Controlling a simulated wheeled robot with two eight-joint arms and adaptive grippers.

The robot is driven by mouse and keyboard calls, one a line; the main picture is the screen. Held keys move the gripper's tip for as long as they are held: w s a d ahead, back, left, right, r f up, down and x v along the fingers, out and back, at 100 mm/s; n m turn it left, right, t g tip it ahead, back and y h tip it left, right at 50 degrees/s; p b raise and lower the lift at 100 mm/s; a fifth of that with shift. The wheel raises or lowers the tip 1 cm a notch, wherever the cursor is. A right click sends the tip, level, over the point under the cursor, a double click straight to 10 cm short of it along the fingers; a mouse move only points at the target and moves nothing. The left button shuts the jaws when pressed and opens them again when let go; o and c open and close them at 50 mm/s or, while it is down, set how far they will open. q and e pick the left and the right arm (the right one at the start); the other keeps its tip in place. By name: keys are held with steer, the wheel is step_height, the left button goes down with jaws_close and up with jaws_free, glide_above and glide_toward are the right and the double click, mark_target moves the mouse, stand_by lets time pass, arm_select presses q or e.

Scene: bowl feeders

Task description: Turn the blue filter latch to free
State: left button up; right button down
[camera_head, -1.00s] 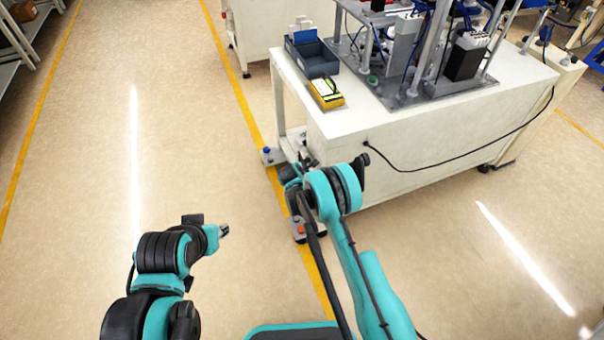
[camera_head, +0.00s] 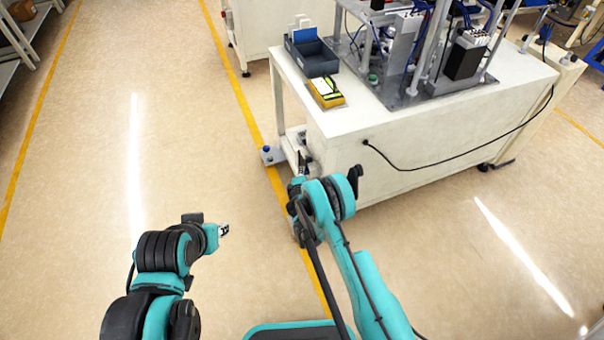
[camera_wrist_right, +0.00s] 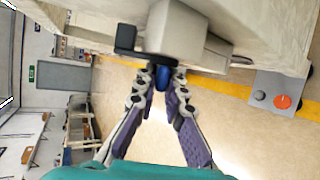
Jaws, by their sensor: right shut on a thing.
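The blue filter latch (camera_wrist_right: 163,80) shows in the right wrist view, under a pale grey block with a black bracket. My right gripper (camera_wrist_right: 162,76) is shut on it, with one finger on each side. The fingers partly cover the latch. In the head view my right gripper (camera_head: 303,160) is at the near left end of the white machine bench, low down. The latch cannot be made out there. My left gripper (camera_head: 224,230) is over open floor at the left, away from the bench. It is too small to tell whether it is open.
The white bench (camera_head: 350,117) carries a dark bin (camera_head: 318,64), a yellow device (camera_head: 326,92) and machinery. A black cable (camera_head: 440,163) hangs along its side. A grey plate with an orange button (camera_wrist_right: 283,102) is at the right in the wrist view. The left floor is clear.

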steer(key=shift+d, duration=0.1)
steer(key=c, duration=1.6)
jaws_free()
steer(key=o, duration=0.6)
steer(key=r, duration=0.7)
steer(key=shift+w+r, duration=0.25)
steer(key=shift+r, duration=0.1)
steer(key=shift+s+r, duration=0.2)
steer(key=shift+r, duration=0.3)
steer(key=shift+s+r, duration=0.15)
steer(key=shift+r, duration=0.35)
steer(key=c, duration=0.6)
steer(key=shift+r, duration=0.2)
steer(key=shift+w+f, duration=0.1)
steer(key=shift+w, duration=0.1)
